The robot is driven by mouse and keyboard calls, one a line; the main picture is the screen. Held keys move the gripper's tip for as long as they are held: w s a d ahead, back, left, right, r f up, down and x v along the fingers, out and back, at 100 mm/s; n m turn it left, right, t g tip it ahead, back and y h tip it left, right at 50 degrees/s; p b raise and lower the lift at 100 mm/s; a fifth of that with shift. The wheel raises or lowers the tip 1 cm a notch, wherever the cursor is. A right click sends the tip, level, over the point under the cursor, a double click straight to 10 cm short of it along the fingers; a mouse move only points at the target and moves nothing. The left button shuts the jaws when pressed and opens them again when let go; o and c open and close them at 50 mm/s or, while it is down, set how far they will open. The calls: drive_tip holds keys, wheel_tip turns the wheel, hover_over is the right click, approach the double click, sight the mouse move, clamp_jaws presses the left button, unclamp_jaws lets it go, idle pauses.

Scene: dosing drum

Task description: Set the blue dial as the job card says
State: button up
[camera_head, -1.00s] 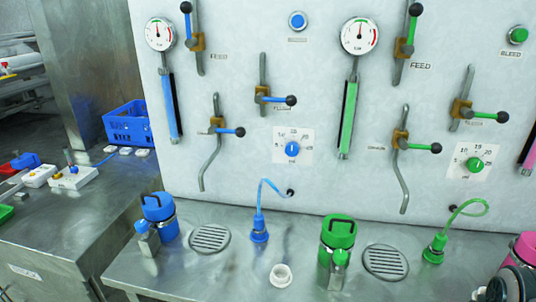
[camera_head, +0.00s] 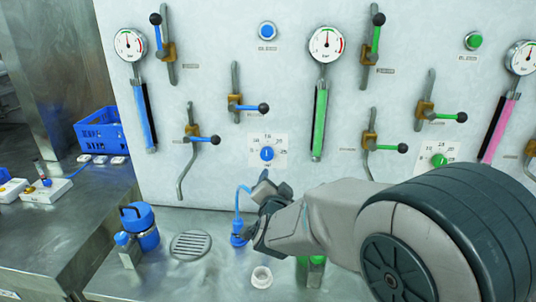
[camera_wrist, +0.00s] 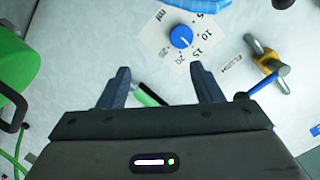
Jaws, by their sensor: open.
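The blue dial (camera_head: 267,154) is a round knob on a white scale plate (camera_head: 282,142) on the pale wall panel. In the wrist view the blue dial (camera_wrist: 181,37) lies ahead of the fingertips, with a white pointer line and printed numbers around it, including 10 and 15. I cannot tell its exact setting. My gripper (camera_head: 262,205) is just below the dial in the head view, apart from it. In the wrist view my gripper (camera_wrist: 160,80) has its two fingers spread with nothing held between them. I cannot make out a job card.
A blue-handled valve (camera_head: 248,106) is above left of the dial, and it shows right of it in the wrist view (camera_wrist: 268,75). A blue hose connector (camera_head: 238,232), a blue canister (camera_head: 140,222) and a white cup (camera_head: 261,277) stand on the steel bench. A green dial (camera_head: 439,160) is farther right.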

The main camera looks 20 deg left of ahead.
sight(267, 156)
drive_tip(key=shift+m+t, duration=0.5)
drive_tip(key=shift+t, duration=0.4)
drive_tip(key=a+p+x, duration=0.1)
drive_tip(key=x, duration=0.3)
drive_tip(key=a+p+x, duration=0.1)
drive_tip(key=p+x, duration=0.1)
drive_tip(key=x, duration=0.3)
drive_tip(key=s+a+p+x, duration=0.1)
drive_tip(key=x, duration=0.3)
drive_tip(key=shift+w+a+r, duration=0.1)
drive_tip(key=shift+w+r, duration=0.1)
drive_tip(key=shift+w, duration=0.15)
drive_tip(key=c, duration=1)
